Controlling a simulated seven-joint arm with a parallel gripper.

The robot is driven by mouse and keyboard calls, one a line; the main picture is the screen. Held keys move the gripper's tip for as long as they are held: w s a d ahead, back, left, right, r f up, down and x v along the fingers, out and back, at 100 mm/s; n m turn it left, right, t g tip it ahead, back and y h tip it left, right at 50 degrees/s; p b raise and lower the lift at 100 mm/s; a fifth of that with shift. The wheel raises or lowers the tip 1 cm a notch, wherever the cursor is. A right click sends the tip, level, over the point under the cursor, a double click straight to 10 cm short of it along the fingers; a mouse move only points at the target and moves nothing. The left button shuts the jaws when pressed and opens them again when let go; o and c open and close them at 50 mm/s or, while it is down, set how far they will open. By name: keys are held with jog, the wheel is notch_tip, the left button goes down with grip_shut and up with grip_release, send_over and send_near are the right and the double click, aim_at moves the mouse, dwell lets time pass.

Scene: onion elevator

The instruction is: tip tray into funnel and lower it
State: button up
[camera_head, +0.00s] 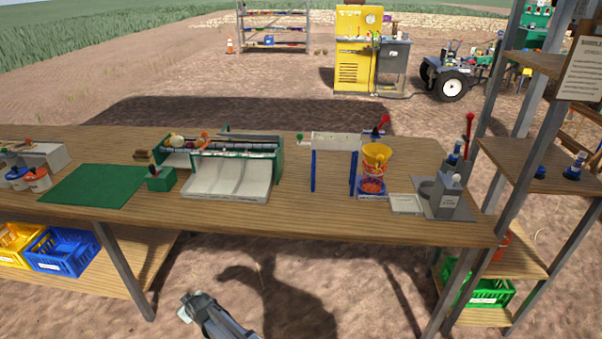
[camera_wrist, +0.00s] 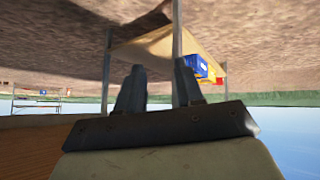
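A pale tray (camera_head: 336,141) on blue legs stands at the right half of the bench, level as far as I can tell. A yellow funnel (camera_head: 376,154) sits at its right end, above an orange-red netted container (camera_head: 372,185) on a blue base. A small red-knobbed lever (camera_head: 383,120) stands behind the funnel, and a green knob (camera_head: 300,137) is at the tray's left end. My gripper (camera_head: 186,305) is in front of the bench, low and far from the tray. In the wrist view my gripper (camera_wrist: 158,80) has its two fingers apart with nothing between them.
A green roller machine (camera_head: 275,160) with a white chute (camera_head: 228,180) stands left of the tray. A grey device with a red-handled lever (camera_head: 448,195) is at the bench's right end, beside a shelf post. The bench top (camera_head: 300,220) is clear along its front edge.

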jog(key=s+a+r+n+y, duration=0.2)
jog(key=s+a+r, duration=0.2)
jog(key=a+r, duration=0.55)
jog(key=s+a+r+n+y, duration=0.1)
jog(key=s+a+r+y, duration=0.4)
jog(key=a, duration=0.8)
jog(key=w+a+r+m+h, duration=0.1)
jog(key=w+a+r+h, duration=0.2)
jog(key=w+r, duration=0.4)
jog(key=w+d+r+m+h, duration=0.15)
jog(key=w+d+r, duration=0.3)
jog(key=w, duration=0.45)
jog(key=w+d+r+m+h, duration=0.1)
jog(key=w+d+r+m, duration=0.3)
jog(key=w, duration=0.5)
notch_tip(320, 180, up, 28)
jog(key=m+g+h, duration=0.5)
jog(key=m+h, duration=0.1)
jog(key=m, duration=0.6)
send_over(301, 134)
jog(key=d, duration=0.3)
jog(key=shift+n, duration=0.25)
jog(key=x, duration=1.3)
jog(key=shift+s+a+f, duration=0.1)
jog(key=shift+f, duration=0.05)
